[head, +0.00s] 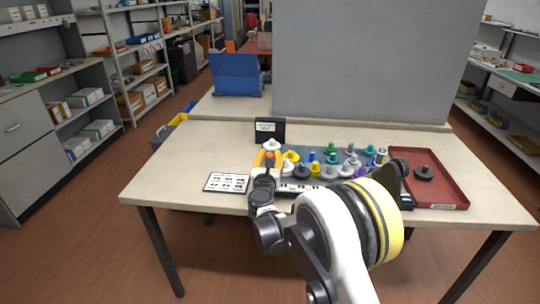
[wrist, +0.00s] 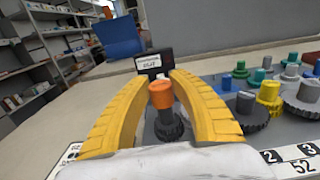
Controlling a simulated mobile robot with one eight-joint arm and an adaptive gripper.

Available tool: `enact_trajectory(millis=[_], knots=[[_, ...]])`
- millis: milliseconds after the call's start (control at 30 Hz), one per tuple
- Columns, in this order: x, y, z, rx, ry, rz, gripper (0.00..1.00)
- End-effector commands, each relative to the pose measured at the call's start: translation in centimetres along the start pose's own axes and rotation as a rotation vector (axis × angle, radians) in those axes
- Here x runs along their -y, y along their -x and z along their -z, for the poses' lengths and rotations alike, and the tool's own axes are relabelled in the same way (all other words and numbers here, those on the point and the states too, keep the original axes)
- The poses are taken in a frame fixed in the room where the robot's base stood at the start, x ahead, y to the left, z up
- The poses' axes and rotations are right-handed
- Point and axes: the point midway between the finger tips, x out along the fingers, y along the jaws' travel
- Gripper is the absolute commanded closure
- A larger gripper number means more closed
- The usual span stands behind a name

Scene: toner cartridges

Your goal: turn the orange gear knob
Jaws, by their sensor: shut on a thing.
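The orange gear knob (wrist: 160,94) stands upright in the wrist view, an orange cap above a dark toothed base (wrist: 168,126). My gripper (wrist: 158,78) has its two curved yellow fingers on either side of the knob and is shut on it. The exact contact is hard to see. In the head view my gripper (head: 268,158) is at the left end of the grey gear board, and the knob there is hard to tell apart from the fingers.
Several coloured gear knobs, including a yellow one (wrist: 268,92), stand close to the right. A small dark sign (head: 270,130) stands behind my gripper. A printed card (head: 227,183) lies to the left. A red tray (head: 437,204) holds a dark gear (head: 424,172) at right. The table's left end is clear.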

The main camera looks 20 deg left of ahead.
Motion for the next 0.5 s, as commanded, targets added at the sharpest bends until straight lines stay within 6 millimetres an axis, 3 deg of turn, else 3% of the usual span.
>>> enact_trajectory(millis=[500], knots=[[0.16,-0.04,0.05,0.0,0.0,-0.338,1.0]])
